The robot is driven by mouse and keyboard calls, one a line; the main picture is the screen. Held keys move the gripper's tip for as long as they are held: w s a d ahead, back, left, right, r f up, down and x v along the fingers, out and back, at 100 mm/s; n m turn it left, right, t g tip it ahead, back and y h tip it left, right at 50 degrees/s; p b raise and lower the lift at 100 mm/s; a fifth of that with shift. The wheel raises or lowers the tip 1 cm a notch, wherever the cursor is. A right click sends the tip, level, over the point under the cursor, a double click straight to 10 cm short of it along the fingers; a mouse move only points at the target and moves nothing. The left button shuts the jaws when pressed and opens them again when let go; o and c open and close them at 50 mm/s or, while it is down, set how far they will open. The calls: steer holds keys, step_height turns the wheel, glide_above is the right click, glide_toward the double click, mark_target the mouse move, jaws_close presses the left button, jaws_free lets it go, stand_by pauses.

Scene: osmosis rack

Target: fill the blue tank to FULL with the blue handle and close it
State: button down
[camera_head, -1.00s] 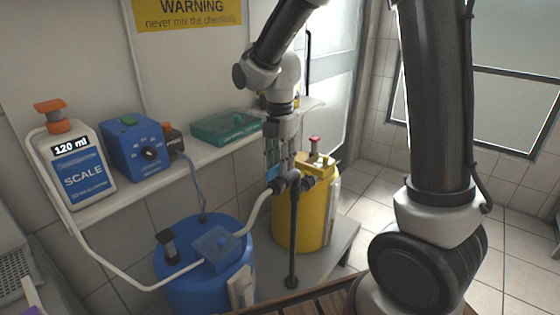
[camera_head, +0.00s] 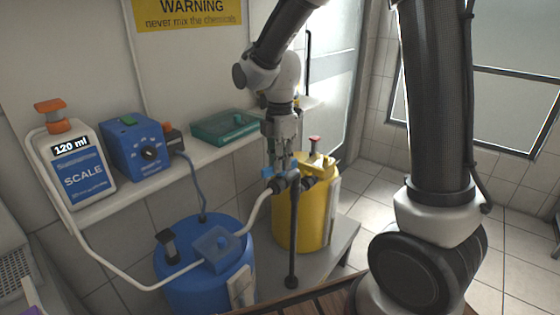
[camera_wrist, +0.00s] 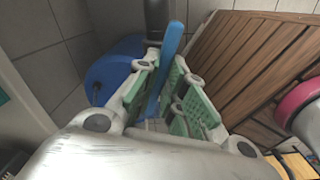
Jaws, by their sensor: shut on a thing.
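The blue tank (camera_head: 180,295) stands low at the centre left in the head view. It also shows at the left in the wrist view (camera_wrist: 105,75). A white hose (camera_head: 258,212) joins its top to a valve on a dark upright pipe (camera_head: 293,235). The blue handle (camera_head: 267,173) is at that valve. In the wrist view the blue handle (camera_wrist: 172,42) runs as a long bar between the green finger pads. My gripper (camera_head: 281,163) points down and is shut on the handle. The fingers hide part of it. No FULL mark is legible.
A yellow tank (camera_head: 318,222) with a red cap stands just right of the valve. A scale bottle (camera_head: 84,170) reading 120 ml, a blue control box (camera_head: 135,150) and a teal case (camera_head: 222,128) sit on the shelf. Wooden slats (camera_wrist: 240,60) lie near the pipe.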

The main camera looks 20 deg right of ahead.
steer(key=m, duration=1.1)
steer(key=shift+m, duration=2.1)
steer(key=c, duration=1.5)
jaws_free()
steer(key=shift+r, duration=0.1)
